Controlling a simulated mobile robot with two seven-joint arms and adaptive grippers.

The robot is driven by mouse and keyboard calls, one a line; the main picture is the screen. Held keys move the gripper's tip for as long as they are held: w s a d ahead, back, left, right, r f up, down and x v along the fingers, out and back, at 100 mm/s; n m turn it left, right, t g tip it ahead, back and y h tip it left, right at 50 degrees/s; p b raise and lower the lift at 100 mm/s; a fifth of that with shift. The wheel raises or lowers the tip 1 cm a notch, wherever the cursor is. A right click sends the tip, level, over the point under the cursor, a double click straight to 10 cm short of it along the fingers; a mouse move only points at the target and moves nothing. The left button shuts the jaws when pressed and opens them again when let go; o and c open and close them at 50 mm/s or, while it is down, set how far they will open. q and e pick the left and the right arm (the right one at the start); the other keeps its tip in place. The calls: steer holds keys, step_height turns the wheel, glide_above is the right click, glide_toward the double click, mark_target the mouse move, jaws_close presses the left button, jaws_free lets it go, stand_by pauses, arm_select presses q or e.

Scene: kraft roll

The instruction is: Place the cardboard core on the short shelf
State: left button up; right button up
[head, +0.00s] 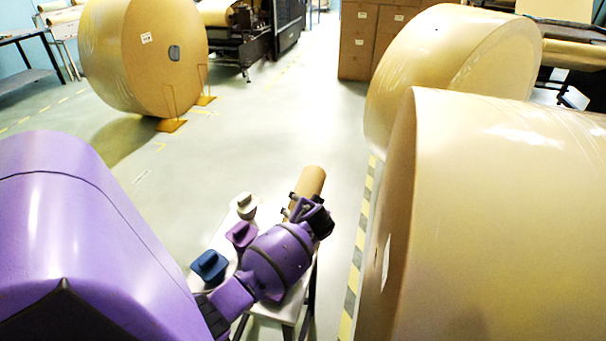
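The cardboard core (311,180) is a short brown tube at the far end of a narrow white-topped stand (290,312). My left gripper (291,206) is at the near end of the core, with its dark fingers against or just beside it. The gripper body hides the core's lower part, so I cannot tell whether the fingers are closed on it or whether the core rests on the stand. My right gripper is not in view. I cannot tell whether this stand is the short shelf.
Huge kraft rolls (500,220) (440,60) crowd the right, behind a striped floor line (357,255). Another roll (150,55) stands far left. The floor between is clear.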

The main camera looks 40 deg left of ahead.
arm_select(q)
steer(key=shift+w+r, duration=0.1)
steer(key=shift+w, duration=0.05)
steer(key=o, duration=1.7)
steer(key=shift+f, duration=0.2)
